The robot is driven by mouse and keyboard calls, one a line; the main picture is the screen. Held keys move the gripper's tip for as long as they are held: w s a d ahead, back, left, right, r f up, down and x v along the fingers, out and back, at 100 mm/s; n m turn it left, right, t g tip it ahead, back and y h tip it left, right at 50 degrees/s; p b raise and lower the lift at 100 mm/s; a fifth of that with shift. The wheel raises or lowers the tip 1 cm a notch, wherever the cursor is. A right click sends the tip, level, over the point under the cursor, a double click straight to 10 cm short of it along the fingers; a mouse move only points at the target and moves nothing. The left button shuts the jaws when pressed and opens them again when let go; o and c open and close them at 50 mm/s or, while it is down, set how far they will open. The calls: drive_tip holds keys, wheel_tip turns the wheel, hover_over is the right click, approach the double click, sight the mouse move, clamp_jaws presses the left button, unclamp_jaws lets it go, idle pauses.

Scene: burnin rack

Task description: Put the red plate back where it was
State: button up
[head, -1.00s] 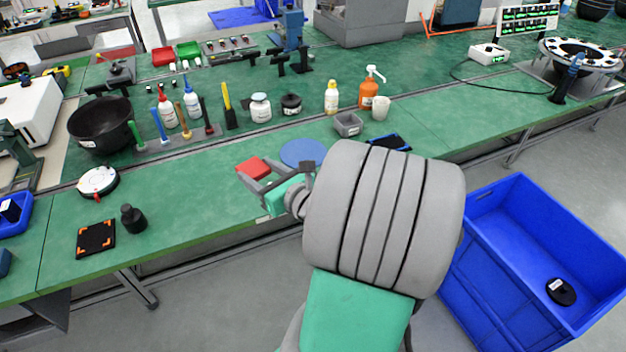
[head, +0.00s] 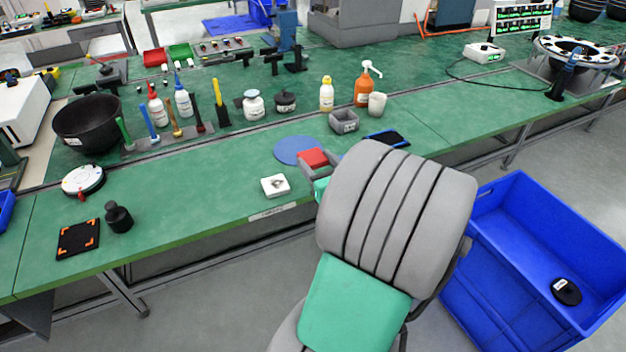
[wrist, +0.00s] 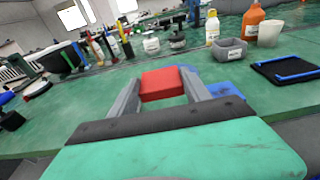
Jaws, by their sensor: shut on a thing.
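The red plate (head: 313,157) is a small flat red block between the fingers of my gripper (head: 316,161). In the wrist view the red plate (wrist: 162,84) sits between the two grey fingertips of my gripper (wrist: 163,88), which is shut on it. In the head view the plate overlaps the right side of a blue round disc (head: 292,148) on the green bench (head: 200,190). I cannot tell whether the plate touches the disc or hangs above it. My arm hides part of the bench to the right of the gripper.
A small white block (head: 275,186) lies front-left of the disc. A grey bin (head: 344,122) and a black tray with blue edging (head: 387,138) are behind and right. Bottles and a white cup (head: 377,104) line the back. A blue crate (head: 530,225) stands on the floor right.

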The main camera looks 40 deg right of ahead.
sight(314, 166)
drive_tip(key=w+f, duration=0.1)
drive_tip(key=d+f, duration=0.1)
drive_tip(key=w+f+b, duration=0.1)
drive_tip(key=shift+w+d+f, duration=0.15)
drive_tip(key=shift+w+f, duration=0.15)
drive_tip(key=shift+f, duration=0.1)
drive_tip(key=f, duration=0.1)
drive_tip(key=f+b, duration=0.1)
drive_tip(key=f, duration=0.1)
drive_tip(key=shift+w+d, duration=0.15)
drive_tip(key=shift+w, duration=0.05)
drive_tip(key=shift+f, duration=0.3)
drive_tip(key=shift+r, duration=0.15)
drive_tip(key=o, duration=1.4)
drive_tip(key=shift+c, duration=0.2)
